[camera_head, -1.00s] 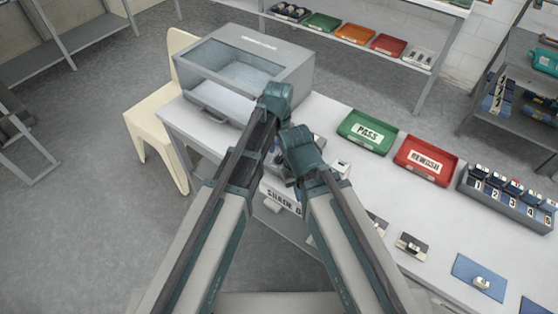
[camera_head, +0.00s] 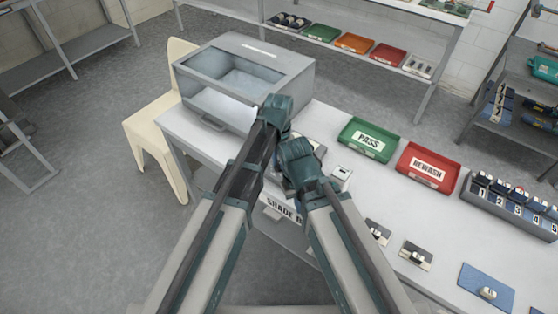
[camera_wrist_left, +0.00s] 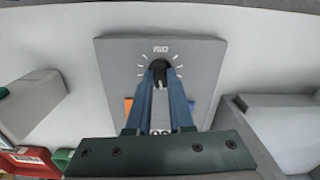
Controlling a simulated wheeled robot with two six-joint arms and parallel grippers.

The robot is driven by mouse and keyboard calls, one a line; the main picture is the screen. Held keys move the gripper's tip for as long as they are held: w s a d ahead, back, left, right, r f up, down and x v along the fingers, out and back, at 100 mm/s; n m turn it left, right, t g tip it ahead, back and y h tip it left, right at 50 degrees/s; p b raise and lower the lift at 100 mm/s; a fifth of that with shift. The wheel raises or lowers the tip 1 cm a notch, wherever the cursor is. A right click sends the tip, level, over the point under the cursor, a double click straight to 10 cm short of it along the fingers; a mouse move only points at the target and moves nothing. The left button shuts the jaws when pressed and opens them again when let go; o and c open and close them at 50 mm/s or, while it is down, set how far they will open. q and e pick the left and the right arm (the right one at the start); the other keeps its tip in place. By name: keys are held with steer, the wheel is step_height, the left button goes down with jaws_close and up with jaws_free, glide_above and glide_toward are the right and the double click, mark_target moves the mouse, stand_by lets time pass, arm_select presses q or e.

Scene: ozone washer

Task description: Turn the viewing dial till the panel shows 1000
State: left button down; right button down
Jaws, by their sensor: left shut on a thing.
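In the left wrist view a black dial (camera_wrist_left: 159,65) sits on a grey plate (camera_wrist_left: 205,60), with white tick marks around it and a short label above that I cannot read surely. My left gripper (camera_wrist_left: 160,80) is shut on the dial, its two dark blue fingers reaching down to it. In the head view my left gripper (camera_head: 276,108) is at the table, in front of the grey box, its fingertips hidden. My right gripper (camera_head: 297,150) is close beside it on the right, its jaws not visible.
A grey box (camera_head: 290,70) with a window stands at the table's far left, a cream chair (camera_head: 150,130) beside it. A green PASS tray (camera_head: 350,130), a red REWASH tray (camera_head: 443,185) and a numbered rack (camera_head: 500,215) stand to the right. The right arm is close to the left.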

arm_select(q)
steer(key=shift+n, duration=0.9)
steer(key=c, duration=0.8)
jaws_free()
steer(key=shift+r, duration=0.1)
step_height(320, 180, up, 14)
steer(key=p, duration=1.4)
steer(key=shift+f, duration=0.25)
